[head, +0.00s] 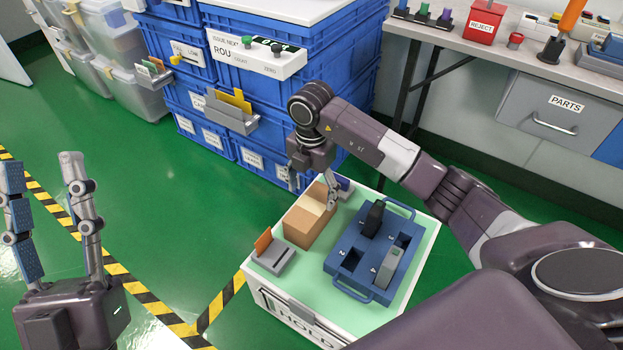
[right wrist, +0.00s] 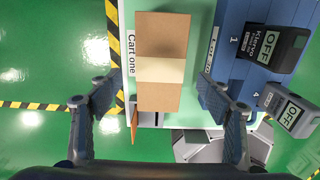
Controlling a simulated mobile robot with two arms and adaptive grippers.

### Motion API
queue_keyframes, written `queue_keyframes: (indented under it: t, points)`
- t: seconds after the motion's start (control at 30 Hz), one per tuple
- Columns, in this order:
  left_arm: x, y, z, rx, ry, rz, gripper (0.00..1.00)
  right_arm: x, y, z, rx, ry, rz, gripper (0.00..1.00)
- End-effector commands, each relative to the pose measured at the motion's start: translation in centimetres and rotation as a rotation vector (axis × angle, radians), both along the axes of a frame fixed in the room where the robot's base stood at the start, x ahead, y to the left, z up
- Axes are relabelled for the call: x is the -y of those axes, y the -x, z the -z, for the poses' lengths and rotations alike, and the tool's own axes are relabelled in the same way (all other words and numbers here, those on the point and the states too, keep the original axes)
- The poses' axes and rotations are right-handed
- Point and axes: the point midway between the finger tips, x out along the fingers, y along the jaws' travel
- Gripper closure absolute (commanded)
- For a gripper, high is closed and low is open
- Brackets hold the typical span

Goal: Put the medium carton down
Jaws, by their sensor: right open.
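The medium carton (head: 300,228) is a brown box with a pale tape band. It stands on the light green top of the white cart (head: 405,310), left of a blue tray (head: 345,240). My right gripper (head: 312,194) is above the carton's far end, pointing down, with its fingers apart. In the right wrist view the carton (right wrist: 160,97) lies between the open fingers, with a gap on each side. My left gripper (head: 42,162) is open and empty at the left, away from the cart, fingers pointing up.
The blue tray holds a black tester (head: 373,218) and a grey tester (head: 389,266). A grey holder with an orange card (head: 271,252) stands near the carton. Blue crates (head: 340,60) stack behind, and a bench with a red reject box (head: 484,24) stands at the back right.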

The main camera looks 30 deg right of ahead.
Motion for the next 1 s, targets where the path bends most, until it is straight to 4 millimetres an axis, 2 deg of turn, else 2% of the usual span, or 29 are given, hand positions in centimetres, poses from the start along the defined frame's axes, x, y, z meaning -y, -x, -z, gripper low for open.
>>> queue_keyframes:
  t: [0.03,0.2,0.4,1.0]
  points:
    - [0.1,-0.8,0.5,-0.046,-0.014,-0.003,0.60,0.0,-0.1,-0.8,0.002,0.000,0.000,0.29]
    - [0.4,-2.8,2.8,-0.178,-0.053,-0.010,0.60,0.0,0.0,-2.3,0.001,0.001,0.001,0.29]
    - [0.5,-3.8,4.4,-0.259,-0.077,-0.014,0.60,0.0,0.0,-3.1,0.000,0.000,0.001,0.29]
    - [0.5,-4.0,4.7,-0.276,-0.081,-0.015,0.60,0.0,0.0,-3.2,0.000,0.000,0.001,0.29]
